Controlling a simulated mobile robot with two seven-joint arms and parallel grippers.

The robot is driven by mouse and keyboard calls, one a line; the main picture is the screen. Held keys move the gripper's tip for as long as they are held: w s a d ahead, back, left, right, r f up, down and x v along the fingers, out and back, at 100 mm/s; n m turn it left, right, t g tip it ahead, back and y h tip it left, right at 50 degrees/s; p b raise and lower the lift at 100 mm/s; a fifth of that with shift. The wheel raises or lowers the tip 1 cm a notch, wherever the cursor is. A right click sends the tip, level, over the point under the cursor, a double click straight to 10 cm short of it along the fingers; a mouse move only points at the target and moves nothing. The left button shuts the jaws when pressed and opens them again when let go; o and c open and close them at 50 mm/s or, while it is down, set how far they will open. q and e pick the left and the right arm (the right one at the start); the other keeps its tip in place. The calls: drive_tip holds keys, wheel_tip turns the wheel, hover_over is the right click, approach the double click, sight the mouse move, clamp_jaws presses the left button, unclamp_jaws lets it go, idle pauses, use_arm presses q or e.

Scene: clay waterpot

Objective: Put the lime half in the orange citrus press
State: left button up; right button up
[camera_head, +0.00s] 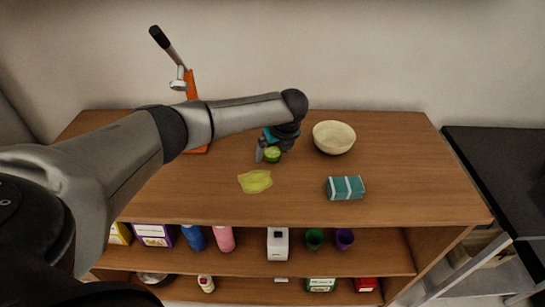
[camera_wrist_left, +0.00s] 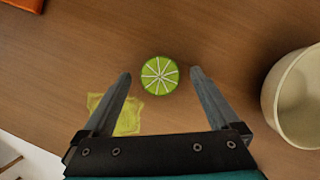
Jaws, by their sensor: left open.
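The lime half (camera_head: 272,155) lies on the wooden shelf top with its cut face up. In the left wrist view the lime half (camera_wrist_left: 159,75) shows between and just beyond the tips of my open left gripper (camera_wrist_left: 160,75). In the head view my left gripper (camera_head: 268,152) is low over the lime half and partly hides it. The orange citrus press (camera_head: 191,86) stands at the back left with its dark-handled lever raised; my left arm hides its lower middle. My right gripper is in neither view.
A cream bowl (camera_head: 334,138) stands right of my left gripper. A yellow cloth (camera_head: 256,181) lies in front, and a teal striped box (camera_head: 345,188) sits at front right. Several items stand on the shelf below. The right part of the top is clear.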

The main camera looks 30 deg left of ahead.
use_arm(q)
clamp_jaws()
idle(0.8)
